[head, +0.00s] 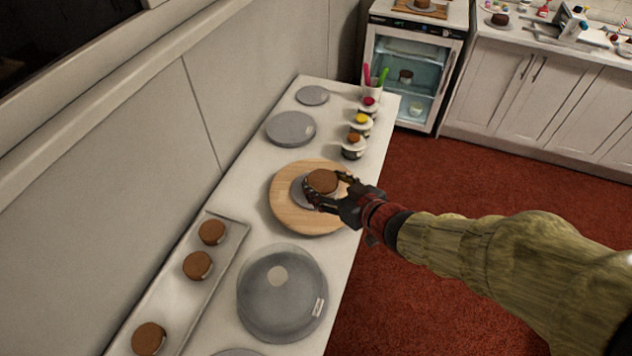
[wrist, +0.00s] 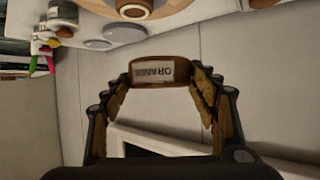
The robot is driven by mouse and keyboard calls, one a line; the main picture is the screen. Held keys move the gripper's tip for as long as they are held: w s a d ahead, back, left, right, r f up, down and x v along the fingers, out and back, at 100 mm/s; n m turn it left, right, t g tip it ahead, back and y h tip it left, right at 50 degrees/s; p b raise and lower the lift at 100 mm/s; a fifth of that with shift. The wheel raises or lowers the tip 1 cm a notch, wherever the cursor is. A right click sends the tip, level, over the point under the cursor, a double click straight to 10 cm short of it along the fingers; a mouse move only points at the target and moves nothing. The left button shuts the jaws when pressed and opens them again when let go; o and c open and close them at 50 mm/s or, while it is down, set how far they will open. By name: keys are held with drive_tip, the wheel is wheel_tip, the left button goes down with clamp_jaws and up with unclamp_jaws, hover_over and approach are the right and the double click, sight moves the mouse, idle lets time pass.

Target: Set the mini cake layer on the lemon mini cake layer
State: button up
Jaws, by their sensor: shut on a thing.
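My gripper (head: 327,189) is shut on a round brown mini cake layer (head: 323,180), over the round wooden turntable (head: 285,213) and the grey disc (head: 299,193) on it. In the wrist view my gripper (wrist: 160,82) clasps the held layer (wrist: 153,84) from both sides; a pale label on it shows upside-down, partly readable letters. Another brown layer (wrist: 135,9) shows at the top edge of the wrist view, on the turntable and apart from the held one. Its flavour cannot be read. In the head view, the held layer and gripper hide it.
A tray (head: 222,271) with three brown layers stands at the left. A large clear-grey round cover (head: 284,303) is in front of the turntable. Grey discs (head: 290,128), several small jars (head: 353,147) and a utensil cup (head: 372,94) stand behind it.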

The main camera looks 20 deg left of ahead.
sight(320, 172)
drive_tip(key=w+a+f+b, duration=0.1)
drive_tip(key=w, duration=0.1)
drive_tip(key=w+a+f, duration=0.1)
drive_tip(key=w+f, duration=0.1)
drive_tip(key=w+a+f+b, duration=0.1)
drive_tip(key=w, duration=0.2)
drive_tip(key=shift+a+f+b, duration=0.15)
drive_tip(key=shift+a+b, duration=0.05)
drive_tip(key=shift+b, duration=0.15)
drive_tip(key=w+f, duration=0.1)
drive_tip(key=w+a+f+b, duration=0.1)
drive_tip(key=w+f+b, duration=0.1)
drive_tip(key=f, duration=0.1)
drive_tip(key=shift+w+a+f, duration=0.1)
drive_tip(key=shift+w+a, duration=0.05)
drive_tip(key=shift+a, duration=0.15)
drive_tip(key=shift+w+a+f, duration=0.1)
drive_tip(key=shift+w+f, duration=0.05)
drive_tip(key=shift+f, duration=0.1)
drive_tip(key=shift+w+f+b, duration=0.2)
drive_tip(key=shift+f+b, duration=0.6)
drive_tip(key=shift+f, duration=0.9)
drive_tip(key=shift+f, duration=0.2)
drive_tip(key=o, duration=1.1)
drive_tip(key=shift+o, duration=0.2)
drive_tip(key=shift+r, duration=0.2)
